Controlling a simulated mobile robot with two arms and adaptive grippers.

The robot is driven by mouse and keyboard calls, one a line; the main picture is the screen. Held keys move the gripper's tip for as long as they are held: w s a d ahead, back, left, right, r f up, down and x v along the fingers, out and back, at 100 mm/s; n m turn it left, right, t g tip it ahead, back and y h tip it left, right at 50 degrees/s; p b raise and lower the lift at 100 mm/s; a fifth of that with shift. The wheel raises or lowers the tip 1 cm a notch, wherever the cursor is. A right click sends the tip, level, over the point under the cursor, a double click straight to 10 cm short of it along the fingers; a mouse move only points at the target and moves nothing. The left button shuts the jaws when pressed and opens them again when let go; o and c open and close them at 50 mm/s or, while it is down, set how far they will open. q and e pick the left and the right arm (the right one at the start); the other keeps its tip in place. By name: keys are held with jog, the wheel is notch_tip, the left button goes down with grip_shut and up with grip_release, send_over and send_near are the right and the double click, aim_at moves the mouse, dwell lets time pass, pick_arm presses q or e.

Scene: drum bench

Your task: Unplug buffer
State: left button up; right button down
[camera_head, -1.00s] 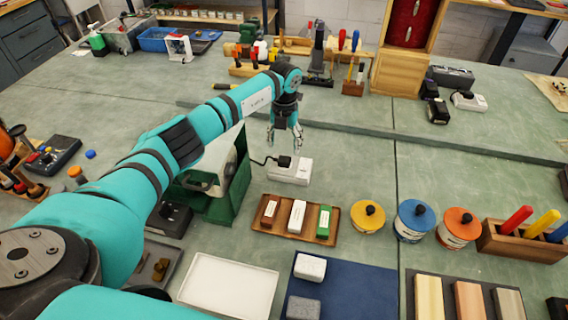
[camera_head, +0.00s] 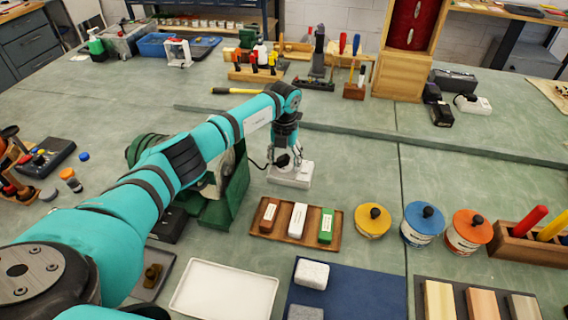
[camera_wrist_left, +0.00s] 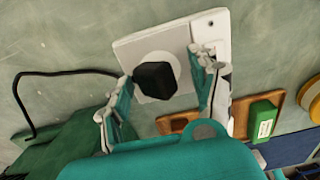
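The white socket block (camera_head: 291,176) lies on the bench right of the green buffer stand (camera_head: 228,197); it also shows in the left wrist view (camera_wrist_left: 215,31). The black plug (camera_wrist_left: 155,80) sits on its round face, with a black cord (camera_wrist_left: 62,73) running off left. My left gripper (camera_head: 286,162) is directly over the socket, pointing down. In the left wrist view its fingers (camera_wrist_left: 160,95) are apart, one on each side of the plug, with gaps visible; the gripper is open. In the head view the gripper partly hides the plug. My right gripper is not in view.
A wooden tray (camera_head: 252,227) with three coloured blocks lies just in front of the socket. Round lidded tins (camera_head: 371,221) stand to its right. A white tray (camera_head: 176,299) and a blue mat (camera_head: 374,293) lie nearer. Bench behind and right of the socket is clear.

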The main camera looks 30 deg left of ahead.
aim_at(283, 157)
pick_arm(q)
jog(key=shift+a, duration=0.2)
dwell(0.7)
jog(key=shift+s, duration=0.1)
grip_shut()
jog(key=shift+r, duration=0.15)
jog(key=shift+r+p, duration=2.15)
jog(key=shift+r, duration=0.7)
grip_release()
